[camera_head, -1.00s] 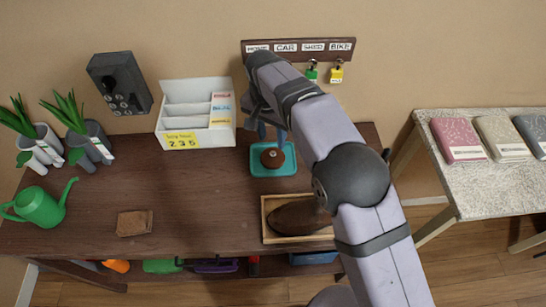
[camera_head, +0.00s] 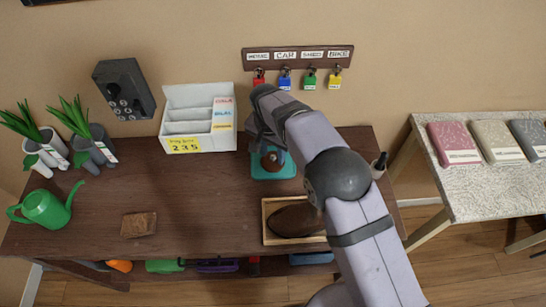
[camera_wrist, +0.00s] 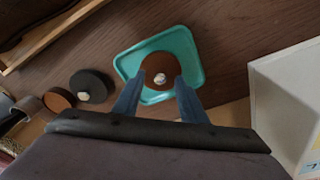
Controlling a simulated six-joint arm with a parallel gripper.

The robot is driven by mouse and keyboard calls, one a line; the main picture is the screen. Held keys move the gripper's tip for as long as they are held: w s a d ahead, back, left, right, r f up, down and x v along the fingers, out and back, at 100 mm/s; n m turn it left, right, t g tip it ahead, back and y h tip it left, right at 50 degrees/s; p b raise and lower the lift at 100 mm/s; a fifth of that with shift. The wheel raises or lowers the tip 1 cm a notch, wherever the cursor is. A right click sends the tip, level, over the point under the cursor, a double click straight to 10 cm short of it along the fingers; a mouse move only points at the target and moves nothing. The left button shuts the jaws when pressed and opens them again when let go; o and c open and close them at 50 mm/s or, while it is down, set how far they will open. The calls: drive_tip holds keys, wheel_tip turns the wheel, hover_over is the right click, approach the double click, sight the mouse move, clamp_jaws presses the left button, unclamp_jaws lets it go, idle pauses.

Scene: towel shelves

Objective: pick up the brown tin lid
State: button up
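The brown tin lid (camera_wrist: 160,68) is a round brown disc with a pale knob. It lies on a teal tray (camera_wrist: 195,72) in the wrist view. In the head view the lid (camera_head: 273,160) shows partly behind my arm, on the tray (camera_head: 272,173) near the back of the brown table. My gripper (camera_wrist: 159,82) is open, with its two blue fingers pointing at the lid. In the wrist view the fingertips overlap the lid's left and right edges. I cannot tell whether they touch it. The gripper is mostly hidden in the head view.
A white compartment box (camera_head: 198,118) stands left of the tray. A wooden tray (camera_head: 268,225) with a brown object lies in front. A dark round item with a pale knob (camera_wrist: 92,85) stands beside the teal tray. A brown block (camera_head: 139,224) lies left, with clear table around it.

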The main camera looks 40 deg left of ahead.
drive_tip(key=shift+f, duration=0.35)
clamp_jaws()
